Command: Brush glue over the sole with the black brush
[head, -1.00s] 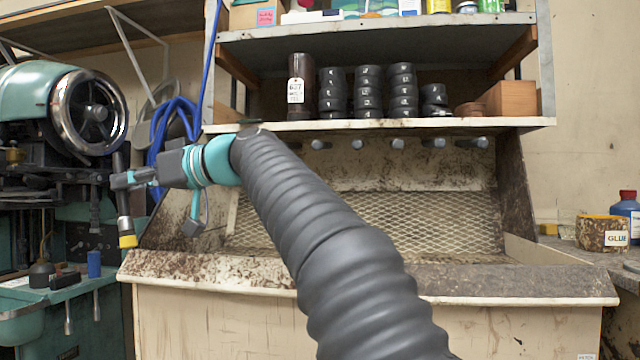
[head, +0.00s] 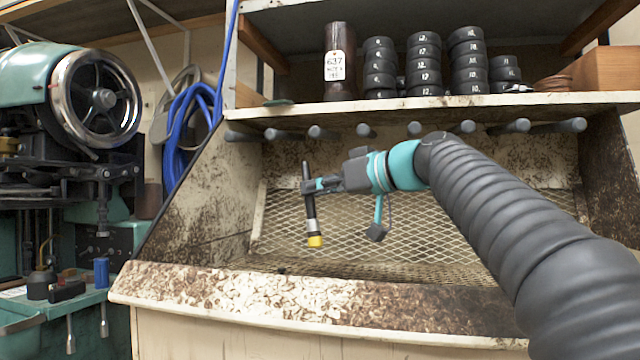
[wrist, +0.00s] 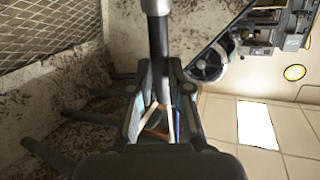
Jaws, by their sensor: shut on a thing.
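My gripper (head: 318,185) is shut on the handle of the black brush (head: 310,212). The brush hangs upright with its silver band and yellow end (head: 314,240) pointing down, in front of the wire mesh of the glue-stained bench. In the wrist view the black handle (wrist: 158,50) runs between the fingers of my gripper (wrist: 160,90), with the silver band at the top edge. The brush touches nothing else that I can see. No sole can be made out in any view, and the glue pot is not in the current frames.
A row of grey pegs (head: 414,128) sticks out under the shelf (head: 470,106), above my arm. Black rolls (head: 468,60) and a tagged dark cylinder (head: 339,60) stand on it. A teal machine (head: 70,110) stands at left.

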